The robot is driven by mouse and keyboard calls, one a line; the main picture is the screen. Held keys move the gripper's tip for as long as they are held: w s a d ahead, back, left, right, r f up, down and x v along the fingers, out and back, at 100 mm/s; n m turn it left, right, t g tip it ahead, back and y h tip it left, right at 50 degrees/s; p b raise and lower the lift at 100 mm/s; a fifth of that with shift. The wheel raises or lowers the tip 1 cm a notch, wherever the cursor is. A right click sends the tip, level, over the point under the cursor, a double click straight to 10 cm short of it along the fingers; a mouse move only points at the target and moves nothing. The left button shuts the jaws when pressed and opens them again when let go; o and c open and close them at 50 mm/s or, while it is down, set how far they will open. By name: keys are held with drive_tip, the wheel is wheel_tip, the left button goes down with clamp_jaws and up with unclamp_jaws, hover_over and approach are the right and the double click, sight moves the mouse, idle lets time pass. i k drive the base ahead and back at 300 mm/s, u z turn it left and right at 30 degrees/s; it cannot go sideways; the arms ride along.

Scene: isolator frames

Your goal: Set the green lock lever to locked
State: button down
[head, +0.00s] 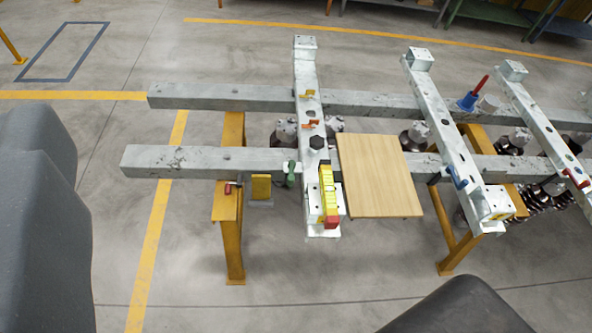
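The green lock lever (291,176) is small in the picture, on the left side of the nearest crossbeam, at the lower long beam. Its green part points mostly down the picture, beside a pale bracket. I cannot read any lock marking, so its setting is unclear. The crossbeam (302,72) also carries a yellow lever (306,93) and an orange lever (310,124) further up. No gripper fingers can be made out.
A yellow block with a red end (328,195) sits on the crossbeam's near end. A wooden board (378,177) lies to its right. Orange trestles (229,200) support the long beams (185,160). Dark parts, seemingly mine, fill the left and lower right. Floor in front is clear.

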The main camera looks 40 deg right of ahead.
sight(291, 164)
drive_tip(key=z, duration=0.2)
drive_tip(key=i, duration=0.9)
drive_tip(key=u, duration=0.4)
